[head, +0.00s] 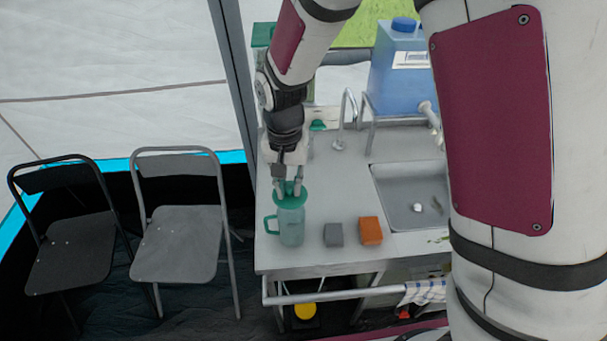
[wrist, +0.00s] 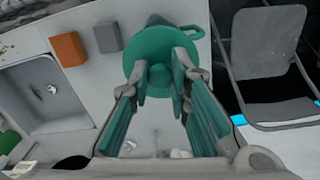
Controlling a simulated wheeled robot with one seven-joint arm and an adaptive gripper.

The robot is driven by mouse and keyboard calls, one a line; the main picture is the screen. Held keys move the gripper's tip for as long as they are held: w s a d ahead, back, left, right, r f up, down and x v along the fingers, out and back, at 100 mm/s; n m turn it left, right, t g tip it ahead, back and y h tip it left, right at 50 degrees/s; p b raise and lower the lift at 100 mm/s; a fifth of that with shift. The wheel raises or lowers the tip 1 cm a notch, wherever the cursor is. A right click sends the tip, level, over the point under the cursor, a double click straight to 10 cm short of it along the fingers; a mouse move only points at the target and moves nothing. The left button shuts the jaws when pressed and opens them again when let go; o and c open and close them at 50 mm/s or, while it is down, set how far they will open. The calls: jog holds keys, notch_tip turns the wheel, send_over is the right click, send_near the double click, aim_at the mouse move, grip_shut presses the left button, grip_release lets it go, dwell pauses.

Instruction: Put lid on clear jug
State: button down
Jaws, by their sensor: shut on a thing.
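The clear jug (head: 291,228) is a greenish see-through vessel with a teal handle on its left, upright near the front left of the counter. My gripper (head: 289,187) is above the jug, pointing down. In the wrist view its green-padded fingers (wrist: 160,77) are shut on the lid's knob.
A grey block (head: 333,235) and an orange block (head: 370,231) stand right of the jug. The sink (head: 412,200) is further right, with a blue water container (head: 398,80) behind it. The counter's front edge is close to the jug. Two folding chairs (head: 180,240) stand left.

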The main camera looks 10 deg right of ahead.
aim_at(290, 201)
jog(key=shift+w+f+b, duration=0.2)
jog(key=shift+f+b, duration=0.6)
jog(key=shift+f, duration=1.1)
jog(key=shift+s+f, duration=0.1)
jog(key=shift+f, duration=1.1)
jog(key=shift+f, duration=0.15)
dwell(1.0)
jog(key=c, duration=0.9)
grip_release()
jog(key=shift+c, duration=0.2)
jog(key=shift+r+p, duration=1.5)
jog(key=shift+r, duration=2)
